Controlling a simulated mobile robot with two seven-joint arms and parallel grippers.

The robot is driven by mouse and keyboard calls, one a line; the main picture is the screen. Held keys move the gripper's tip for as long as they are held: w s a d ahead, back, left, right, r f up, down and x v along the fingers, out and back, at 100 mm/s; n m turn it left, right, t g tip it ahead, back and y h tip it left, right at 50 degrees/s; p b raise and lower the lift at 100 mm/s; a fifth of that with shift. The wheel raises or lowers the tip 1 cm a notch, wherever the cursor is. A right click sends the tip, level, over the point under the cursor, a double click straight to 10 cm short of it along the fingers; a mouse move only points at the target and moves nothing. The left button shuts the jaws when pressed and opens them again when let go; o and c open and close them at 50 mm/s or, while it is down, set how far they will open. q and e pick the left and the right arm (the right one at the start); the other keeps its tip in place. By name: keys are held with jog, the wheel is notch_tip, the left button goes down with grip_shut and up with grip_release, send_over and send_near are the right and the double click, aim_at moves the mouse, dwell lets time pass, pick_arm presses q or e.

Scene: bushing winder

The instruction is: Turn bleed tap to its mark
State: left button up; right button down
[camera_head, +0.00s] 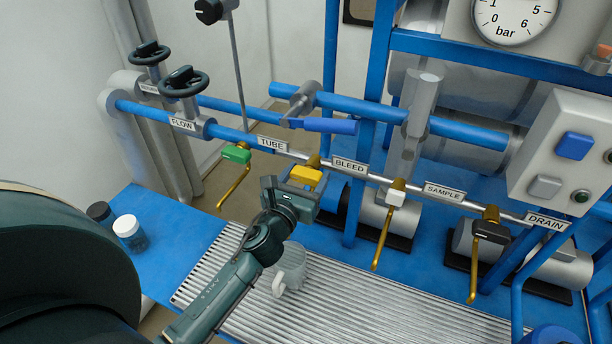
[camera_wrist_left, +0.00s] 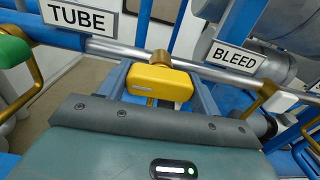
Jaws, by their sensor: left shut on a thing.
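The bleed tap is the one with the yellow handle (camera_head: 306,176), on the pipe just left of the BLEED label (camera_head: 349,165). My left gripper (camera_head: 298,187) reaches up to it from below and is shut on the yellow handle. In the left wrist view the yellow handle (camera_wrist_left: 158,83) sits between the two fingers, under its brass stem. Most of the tap's lower part is hidden by my gripper. My right gripper is not in view.
A green tap (camera_head: 236,154) is left of it; a white tap (camera_head: 396,194) and a black tap (camera_head: 490,232) are to the right, with hanging brass spouts. A mug (camera_head: 291,262) stands on the slatted drain grate (camera_head: 375,312) beside my forearm. Two jars stand at left.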

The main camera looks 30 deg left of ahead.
pick_arm(q)
jog(key=n, duration=0.9)
jog(key=shift+n, duration=0.3)
jog(key=n+p, duration=0.1)
jog(key=n, duration=0.3)
jog(key=shift+n, duration=2.1)
jog(key=o, duration=1)
